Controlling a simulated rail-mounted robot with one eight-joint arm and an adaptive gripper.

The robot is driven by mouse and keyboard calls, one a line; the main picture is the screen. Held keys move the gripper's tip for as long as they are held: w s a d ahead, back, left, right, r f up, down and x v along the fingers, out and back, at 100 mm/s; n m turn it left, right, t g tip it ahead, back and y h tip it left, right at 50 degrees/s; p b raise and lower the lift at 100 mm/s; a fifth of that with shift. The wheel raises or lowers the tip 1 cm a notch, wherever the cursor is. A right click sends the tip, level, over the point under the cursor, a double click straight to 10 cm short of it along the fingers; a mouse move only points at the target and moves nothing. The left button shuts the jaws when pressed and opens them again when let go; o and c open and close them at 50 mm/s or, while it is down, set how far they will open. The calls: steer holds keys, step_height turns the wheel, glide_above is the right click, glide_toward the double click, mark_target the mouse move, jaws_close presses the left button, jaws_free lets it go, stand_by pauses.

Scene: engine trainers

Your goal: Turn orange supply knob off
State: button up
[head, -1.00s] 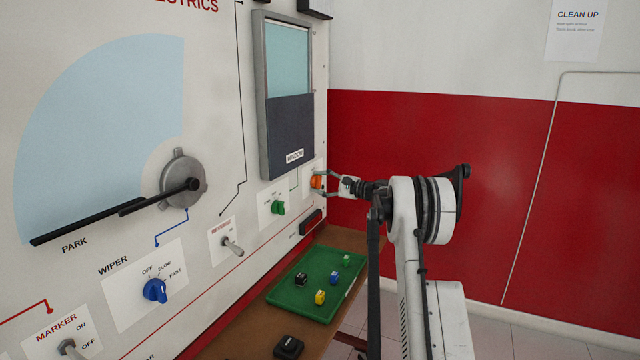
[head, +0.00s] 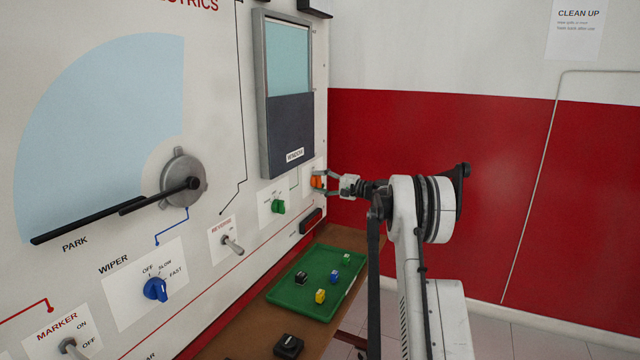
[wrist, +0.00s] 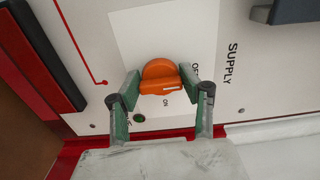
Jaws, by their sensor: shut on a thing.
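The orange supply knob (wrist: 160,82) sits on a white plate marked SUPPLY, OFF and ON in the wrist view. Its white pointer line lies on the side toward the gripper, between the OFF and ON words; I cannot tell exactly which mark it meets. In the head view the knob (head: 316,181) is at the right end of the panel. My gripper (wrist: 158,92) has one green-padded finger on each side of the knob and is shut on it. In the head view my gripper (head: 327,182) reaches the knob from the right.
A green knob (head: 278,206) is left of the supply knob, with a window unit (head: 291,135) above. A dark bar (head: 311,221) juts out below. A green tray (head: 290,296) with several small blocks lies on the brown bench. Open room lies right of my arm.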

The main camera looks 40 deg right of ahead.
steer(key=o, duration=1.2)
steer(key=v, duration=1.2)
